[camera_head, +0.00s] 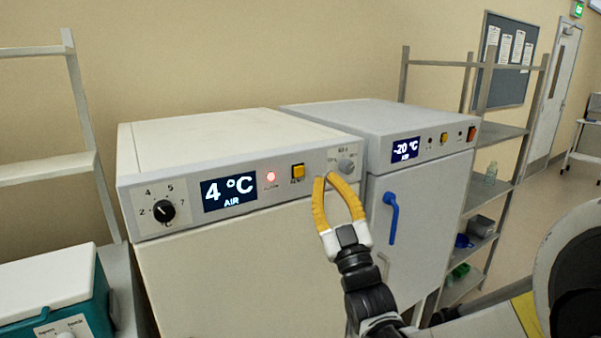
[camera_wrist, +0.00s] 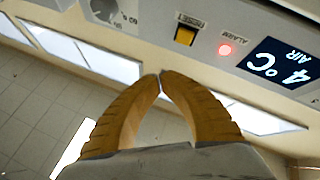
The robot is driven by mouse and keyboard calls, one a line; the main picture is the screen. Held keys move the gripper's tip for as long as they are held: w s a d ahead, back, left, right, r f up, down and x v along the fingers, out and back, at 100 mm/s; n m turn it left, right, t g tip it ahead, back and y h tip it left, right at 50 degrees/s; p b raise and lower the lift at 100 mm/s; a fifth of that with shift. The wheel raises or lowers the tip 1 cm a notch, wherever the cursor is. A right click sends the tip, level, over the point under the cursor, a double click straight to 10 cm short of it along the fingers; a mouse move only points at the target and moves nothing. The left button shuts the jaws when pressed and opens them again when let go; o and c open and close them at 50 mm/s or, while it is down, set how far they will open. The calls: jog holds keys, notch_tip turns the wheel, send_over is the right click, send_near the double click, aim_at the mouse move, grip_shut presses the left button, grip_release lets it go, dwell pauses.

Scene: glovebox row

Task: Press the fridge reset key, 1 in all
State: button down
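The fridge is the left white unit (camera_head: 240,260), with a lit display (camera_head: 228,192) reading 4 °C AIR. Its reset key (camera_head: 298,171) is a small yellow-orange square on the front panel, right of a glowing red alarm light (camera_head: 271,176). In the wrist view the key (camera_wrist: 185,36) sits under the word RESET, beside the lit alarm light (camera_wrist: 225,50). My gripper (camera_head: 325,177) has yellow fingers and is in front of the panel, just right of the key. In the wrist view the fingertips (camera_wrist: 160,75) meet with nothing between them. Whether they touch the panel is unclear.
A black dial (camera_head: 164,211) is at the panel's left and a grey knob (camera_head: 346,166) at its right. The -20 °C freezer (camera_head: 430,215) stands right, with its own yellow key (camera_head: 444,139) and blue handle (camera_head: 391,217). A teal cooler box (camera_head: 55,300) is at lower left.

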aim_at(303, 158)
jog(key=shift+w+a, duration=0.55)
jog(key=shift+w, duration=0.25)
jog(key=shift+w+a, duration=0.55)
jog(key=shift+w, duration=0.3)
jog(key=shift+w+a, duration=0.55)
jog(key=shift+w, duration=0.25)
jog(key=shift+w, duration=0.1)
jog(key=shift+w+a, duration=0.2)
jog(key=shift+w, duration=0.05)
jog(key=shift+w+a, duration=0.3)
jog(key=shift+w, duration=0.1)
dwell(0.5)
jog(key=shift+s+d+b, duration=0.35)
jog(key=shift+s+d, duration=0.2)
jog(key=shift+s, duration=0.2)
jog(key=shift+s, duration=0.1)
jog(key=s+d, duration=0.1)
jog(key=s, duration=0.1)
jog(key=s+d, duration=0.1)
jog(key=s, duration=0.1)
jog(key=shift+d, duration=0.35)
